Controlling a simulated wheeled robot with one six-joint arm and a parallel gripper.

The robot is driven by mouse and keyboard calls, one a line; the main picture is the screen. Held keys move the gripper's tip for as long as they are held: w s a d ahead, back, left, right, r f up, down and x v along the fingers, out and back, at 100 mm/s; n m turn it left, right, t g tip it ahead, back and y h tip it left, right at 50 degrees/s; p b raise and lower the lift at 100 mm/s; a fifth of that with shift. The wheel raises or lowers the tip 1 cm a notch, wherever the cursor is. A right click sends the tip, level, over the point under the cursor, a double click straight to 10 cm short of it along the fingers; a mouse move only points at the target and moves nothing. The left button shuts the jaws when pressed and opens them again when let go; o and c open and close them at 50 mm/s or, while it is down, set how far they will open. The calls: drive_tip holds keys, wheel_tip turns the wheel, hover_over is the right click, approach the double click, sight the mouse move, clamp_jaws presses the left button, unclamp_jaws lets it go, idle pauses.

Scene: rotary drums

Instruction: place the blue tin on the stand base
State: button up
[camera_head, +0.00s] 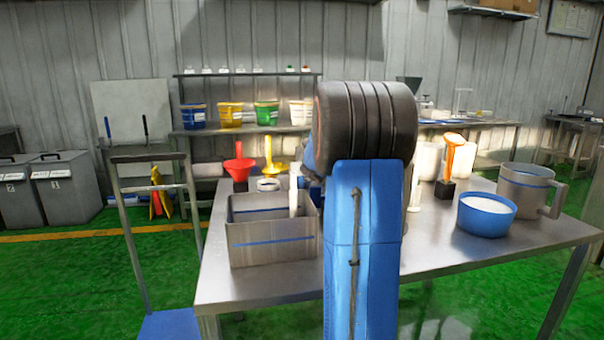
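A round blue container (485,214) holding white material stands upright on the right part of the steel table (440,255). It is the only blue vessel I see on this table, but I cannot tell for sure that it is the blue tin. Small black blocks stand under an orange scoop-like tool (455,150) and near a red funnel (240,168). I cannot tell which thing is the stand base. My blue arm with its dark ribbed joint fills the middle of the view. My gripper is hidden behind it, so its opening and contents do not show.
A square steel bin (270,245) stands front left on the table. A steel jug (530,187) stands behind the blue container. A yellow funnel (269,158) and white tubs (463,160) stand farther back. The table's front right is clear. A metal frame (130,215) stands left.

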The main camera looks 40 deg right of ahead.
drive_tip(key=shift+f, duration=0.1)
drive_tip(key=o, duration=1.3)
drive_tip(key=shift+c, duration=0.2)
drive_tip(key=v, duration=1.2)
